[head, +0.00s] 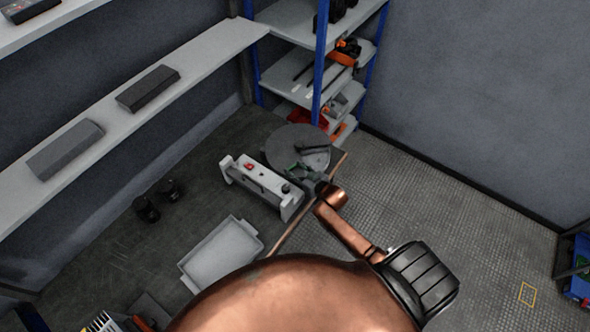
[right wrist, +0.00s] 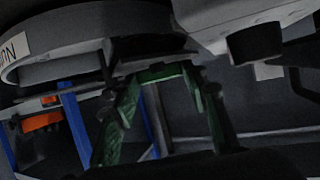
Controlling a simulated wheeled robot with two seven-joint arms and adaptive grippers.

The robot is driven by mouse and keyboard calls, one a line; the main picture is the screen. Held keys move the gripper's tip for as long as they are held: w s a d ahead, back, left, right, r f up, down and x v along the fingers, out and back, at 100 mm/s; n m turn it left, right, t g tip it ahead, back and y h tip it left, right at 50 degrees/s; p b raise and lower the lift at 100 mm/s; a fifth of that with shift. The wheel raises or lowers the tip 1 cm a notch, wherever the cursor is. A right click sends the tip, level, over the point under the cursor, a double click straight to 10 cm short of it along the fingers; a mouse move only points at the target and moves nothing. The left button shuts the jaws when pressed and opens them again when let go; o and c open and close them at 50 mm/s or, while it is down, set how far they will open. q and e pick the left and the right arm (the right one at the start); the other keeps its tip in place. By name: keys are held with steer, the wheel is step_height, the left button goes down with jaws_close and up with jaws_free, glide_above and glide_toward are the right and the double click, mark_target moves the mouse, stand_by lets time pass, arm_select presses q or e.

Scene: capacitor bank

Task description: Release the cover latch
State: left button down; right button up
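A pale grey box-like unit (head: 260,182) with a red part on top and a dark round knob (head: 286,188) near its right end sits on the dark bench. A round grey disc-shaped part (head: 290,137) stands just behind it. My right gripper (head: 297,171) is at the disc's near edge, beside the unit's right end. Its green fingers (right wrist: 160,75) show in the right wrist view under a rounded grey rim (right wrist: 40,75) with a partly cut-off label. Whether they grip anything is unclear. I cannot make out a latch. My left gripper is out of view.
A grey tray (head: 222,256) lies on the bench in front of the unit. Small black parts (head: 147,208) lie to the left. A wall shelf (head: 120,110) carries two dark boxes. A blue-post rack (head: 320,60) stands behind.

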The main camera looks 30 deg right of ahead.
steer(key=c, duration=0.6)
steer(key=shift+d+r+n+y, duration=0.1)
steer(key=shift+n+y, duration=0.2)
steer(key=shift+y, duration=0.3)
steer(key=shift+n+y, duration=0.3)
steer(key=shift+n, duration=0.2)
steer(key=o, duration=1.2)
steer(key=shift+c, duration=0.2)
steer(key=v, duration=1.2)
